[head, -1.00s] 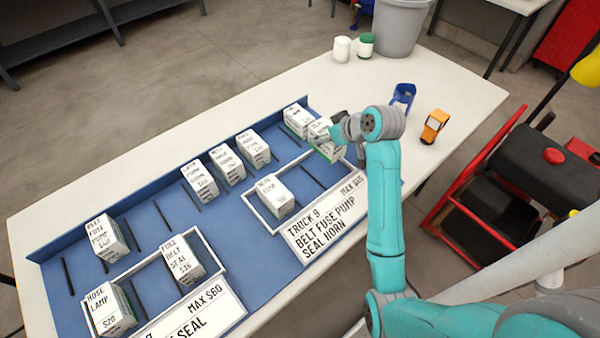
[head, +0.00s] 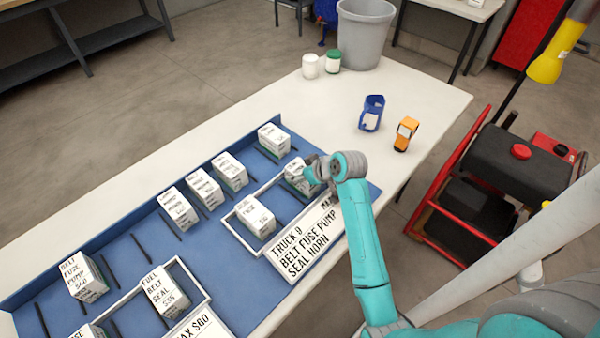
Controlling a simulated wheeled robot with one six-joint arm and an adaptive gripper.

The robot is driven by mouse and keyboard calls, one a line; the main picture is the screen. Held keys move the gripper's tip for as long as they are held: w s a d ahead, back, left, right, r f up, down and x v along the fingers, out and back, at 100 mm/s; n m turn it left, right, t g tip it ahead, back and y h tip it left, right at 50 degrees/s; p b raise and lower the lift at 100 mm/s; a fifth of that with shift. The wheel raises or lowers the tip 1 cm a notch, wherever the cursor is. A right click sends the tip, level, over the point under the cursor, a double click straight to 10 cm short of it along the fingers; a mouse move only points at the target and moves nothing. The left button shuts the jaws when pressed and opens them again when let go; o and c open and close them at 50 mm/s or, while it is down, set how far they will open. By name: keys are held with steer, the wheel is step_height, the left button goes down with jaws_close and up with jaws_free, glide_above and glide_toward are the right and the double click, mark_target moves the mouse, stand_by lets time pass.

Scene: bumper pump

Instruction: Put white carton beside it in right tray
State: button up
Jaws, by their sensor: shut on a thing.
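My gripper (head: 312,176) is shut on a white carton (head: 297,176) in the head view. The carton is at the right end of the right tray (head: 262,193), over or inside its frame; I cannot tell whether it touches the tray floor. Its label is partly hidden by the gripper. Another white carton (head: 256,217), labelled with "FUSE", stands in the left part of the same tray. The sign (head: 305,240) in front of the tray reads "TRUCK 9 BELT FUSE PUMP SEAL HORN", with its maximum partly covered by my arm.
Several white cartons stand in a back row (head: 230,172) on the blue mat. A left tray (head: 195,283) holds cartons too. A blue holder (head: 371,113), an orange device (head: 405,134) and two jars (head: 311,66) stand farther back. White table is clear between.

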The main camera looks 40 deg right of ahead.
steer(key=shift+f, duration=0.1)
steer(key=o, duration=1.6)
steer(key=shift+c, duration=0.2)
steer(key=shift+r, duration=0.2)
steer(key=v, duration=1.2)
